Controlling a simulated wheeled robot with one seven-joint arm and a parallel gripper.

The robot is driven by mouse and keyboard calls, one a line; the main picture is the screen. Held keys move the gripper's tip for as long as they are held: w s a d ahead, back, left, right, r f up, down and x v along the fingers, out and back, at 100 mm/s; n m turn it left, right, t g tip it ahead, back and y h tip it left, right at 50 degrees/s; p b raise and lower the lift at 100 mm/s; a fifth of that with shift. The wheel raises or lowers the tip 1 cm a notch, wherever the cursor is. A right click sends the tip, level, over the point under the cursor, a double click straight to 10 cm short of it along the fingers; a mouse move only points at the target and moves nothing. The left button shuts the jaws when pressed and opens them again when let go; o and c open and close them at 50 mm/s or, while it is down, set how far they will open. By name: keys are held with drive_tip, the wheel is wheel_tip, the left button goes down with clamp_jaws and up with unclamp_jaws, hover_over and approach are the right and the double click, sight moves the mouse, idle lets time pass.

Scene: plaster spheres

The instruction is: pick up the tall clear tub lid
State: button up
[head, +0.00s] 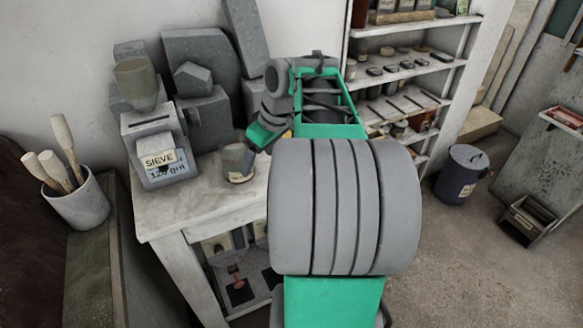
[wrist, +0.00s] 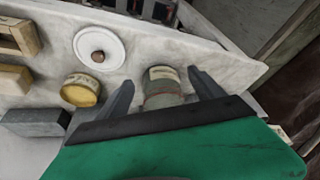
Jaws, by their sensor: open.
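The tall clear tub (head: 238,165) stands upright on the pale table beside the sieve box. Its upper part looks greyish, and I cannot clearly tell its lid from its body. In the wrist view the tub (wrist: 163,95) shows between my fingers, with a cream label patch and a thin reddish line. My gripper (head: 264,136) is open, just right of the tub's top in the head view. In the wrist view the fingers of my gripper (wrist: 161,82) lie either side of the tub, with gaps; I cannot tell whether they touch it.
A grey sieve box (head: 160,150) with a cup on top stands left of the tub; grey blocks (head: 205,110) stand behind. A white round lid with a brown knob (wrist: 98,47), a yellow tin (wrist: 80,90) and blocks (wrist: 34,122) lie nearby. A tool pot (head: 78,205) stands far left.

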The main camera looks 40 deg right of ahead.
drive_tip(key=o, duration=0.4)
drive_tip(key=shift+n, duration=0.4)
drive_tip(key=s+d, duration=0.1)
drive_tip(key=d, duration=0.2)
drive_tip(key=s+d, duration=0.1)
drive_tip(key=d, duration=0.3)
drive_tip(key=s+d+f, duration=0.1)
drive_tip(key=d, duration=0.3)
drive_tip(key=shift+s+d, duration=0.15)
drive_tip(key=shift+o, duration=0.2)
drive_tip(key=x, duration=0.7)
drive_tip(key=shift+w+d+f+p, duration=0.1)
drive_tip(key=shift+w+f+p, duration=0.05)
drive_tip(key=shift+w+p, duration=0.15)
drive_tip(key=shift+c, duration=0.2)
drive_tip(key=c, duration=1.1)
